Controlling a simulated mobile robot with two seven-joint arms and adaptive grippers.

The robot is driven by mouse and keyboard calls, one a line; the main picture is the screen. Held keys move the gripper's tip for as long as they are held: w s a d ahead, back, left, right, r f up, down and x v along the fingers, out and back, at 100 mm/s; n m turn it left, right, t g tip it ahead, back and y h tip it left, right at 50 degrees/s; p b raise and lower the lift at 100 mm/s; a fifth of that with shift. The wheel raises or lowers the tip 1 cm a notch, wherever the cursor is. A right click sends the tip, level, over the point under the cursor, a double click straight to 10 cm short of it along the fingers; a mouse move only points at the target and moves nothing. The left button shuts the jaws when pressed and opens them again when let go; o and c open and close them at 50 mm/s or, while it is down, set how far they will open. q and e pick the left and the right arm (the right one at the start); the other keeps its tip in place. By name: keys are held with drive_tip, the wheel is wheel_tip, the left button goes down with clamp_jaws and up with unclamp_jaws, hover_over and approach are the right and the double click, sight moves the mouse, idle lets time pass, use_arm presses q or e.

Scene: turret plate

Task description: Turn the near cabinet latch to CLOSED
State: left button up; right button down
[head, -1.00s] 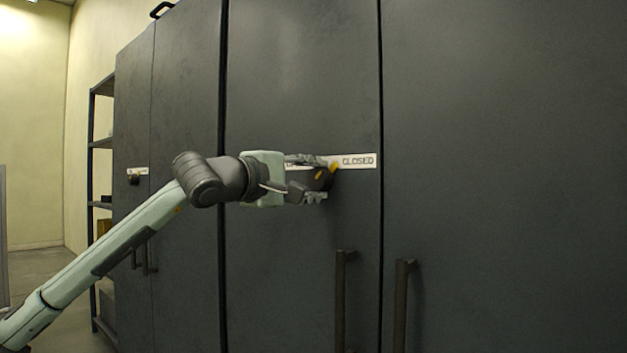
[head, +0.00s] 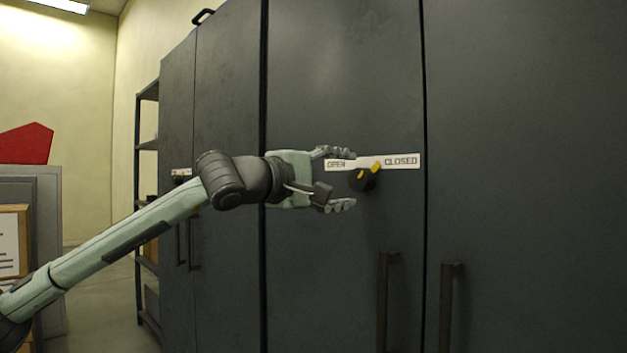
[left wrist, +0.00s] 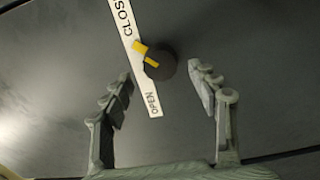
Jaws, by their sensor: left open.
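The near cabinet latch (head: 368,183) is a dark round knob with yellow marks, on the near cabinet's door. Its white label strip (head: 370,162) reads OPEN at the left and CLOSED at the right. The yellow pointer leans up and right, toward the CLOSED side. The knob also shows in the left wrist view (left wrist: 162,66), its yellow mark on the side toward CLOSED. My left gripper (head: 346,180) is open and empty, just left of the knob. In the left wrist view its fingers (left wrist: 160,82) are spread, with the knob beyond them and clear of both. My right gripper is not in view.
Two vertical door handles, the left (head: 388,300) and the right (head: 448,305), stand out below the latch. A farther cabinet (head: 215,100) with its own small latch and a shelf rack (head: 148,200) are at the left. A red object (head: 27,144) sits at far left.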

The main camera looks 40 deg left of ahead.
use_arm(q)
drive_tip(key=shift+s+a, duration=0.1)
drive_tip(key=shift+s, duration=0.3)
drive_tip(key=shift+s+d+f, duration=0.1)
drive_tip(key=shift+s+d, duration=0.2)
drive_tip(key=shift+s, duration=0.45)
drive_tip(key=s, duration=0.6)
drive_tip(key=shift+s+a, duration=0.25)
drive_tip(key=shift+a, duration=0.05)
